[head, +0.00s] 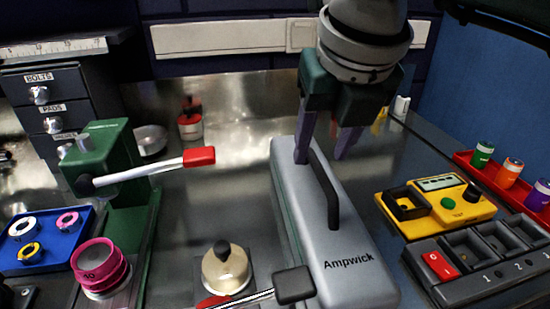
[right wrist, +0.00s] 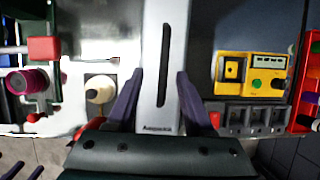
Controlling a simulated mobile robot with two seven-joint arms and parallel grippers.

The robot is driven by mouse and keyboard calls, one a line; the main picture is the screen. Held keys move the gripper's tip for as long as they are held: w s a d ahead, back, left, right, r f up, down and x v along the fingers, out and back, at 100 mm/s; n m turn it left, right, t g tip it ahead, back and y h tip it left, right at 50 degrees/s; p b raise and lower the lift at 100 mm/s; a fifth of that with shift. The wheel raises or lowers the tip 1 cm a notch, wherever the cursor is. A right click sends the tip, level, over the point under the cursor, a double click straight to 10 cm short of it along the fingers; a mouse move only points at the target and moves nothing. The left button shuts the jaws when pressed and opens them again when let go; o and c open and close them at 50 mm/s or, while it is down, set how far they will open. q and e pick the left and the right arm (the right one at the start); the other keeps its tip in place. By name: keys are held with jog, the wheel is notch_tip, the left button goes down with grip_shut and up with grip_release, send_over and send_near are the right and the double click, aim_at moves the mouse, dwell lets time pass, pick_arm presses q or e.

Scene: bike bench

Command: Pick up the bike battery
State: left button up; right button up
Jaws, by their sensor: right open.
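The bike battery (head: 345,262) is a long silver-grey case marked "Ampwick" with a black handle (head: 324,188) along its top. It lies on the metal bench in the middle of the head view. It also shows in the right wrist view (right wrist: 154,85). My right gripper (head: 323,158) is above the battery's far part in the head view, fingers pointing down. Its purple fingers are apart. In the right wrist view the fingers (right wrist: 157,88) appear on either side of the battery's case; contact cannot be told. My left gripper is not in view.
A green press (head: 105,165) with a red-tipped lever stands left. A cream knob (head: 226,268) and a black-ended lever (head: 293,284) are close to the battery's left side. A yellow tester (head: 450,207) and a grey charger dock (head: 470,283) with a red block stand right.

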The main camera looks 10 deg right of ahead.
aim_at(318, 167)
jog(key=x, duration=0.6)
jog(key=shift+s+d+p, duration=0.2)
jog(key=shift+d+p, duration=0.1)
jog(key=shift+p, duration=0.1)
jog(key=shift+c, duration=0.2)
grip_shut()
dwell(0.7)
jog(key=shift+w+a+r, duration=0.1)
jog(key=shift+w+r, duration=0.05)
jog(key=shift+r, duration=0.15)
